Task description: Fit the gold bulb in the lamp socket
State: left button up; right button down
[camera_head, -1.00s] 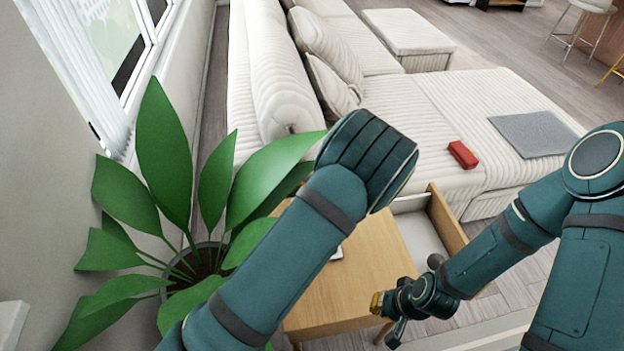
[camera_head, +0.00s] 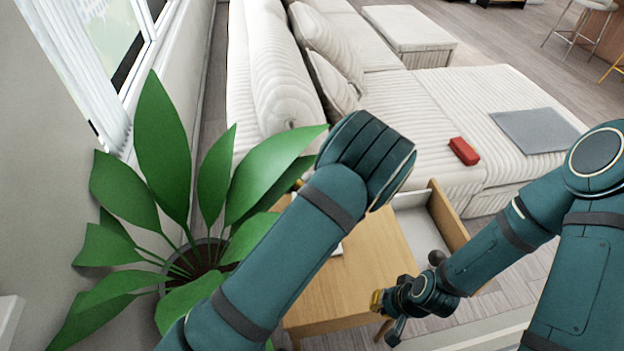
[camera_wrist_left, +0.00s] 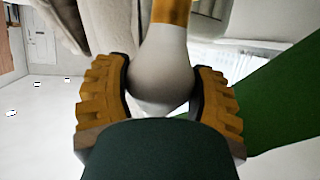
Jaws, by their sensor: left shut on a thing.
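In the left wrist view, my left gripper (camera_wrist_left: 160,95) is shut on a white bulb (camera_wrist_left: 163,72) with a gold base (camera_wrist_left: 171,10). The bulb's round body sits between the two orange-brown fingers, and its gold base points to the top of the picture. In the head view, my left arm hides most of this gripper; a small yellowish bit shows beside the leaves. My right gripper (camera_head: 378,302) is low by the table's front right, small and side-on, so its opening is unclear. The lamp socket cannot be made out in either view.
A wooden side table (camera_head: 375,255) has an open drawer (camera_head: 445,220) on its right. A white object (camera_head: 337,250) on it is mostly hidden by my arm. A large potted plant (camera_head: 165,160) crowds the left. A sofa (camera_head: 430,110) holding a red object (camera_head: 464,151) stands behind.

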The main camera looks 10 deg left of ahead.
pick_arm(q)
jog(key=shift+f, duration=1.05)
jog(key=o, duration=1.3)
jog(key=shift+s+d, duration=0.1)
jog(key=v, duration=1.2)
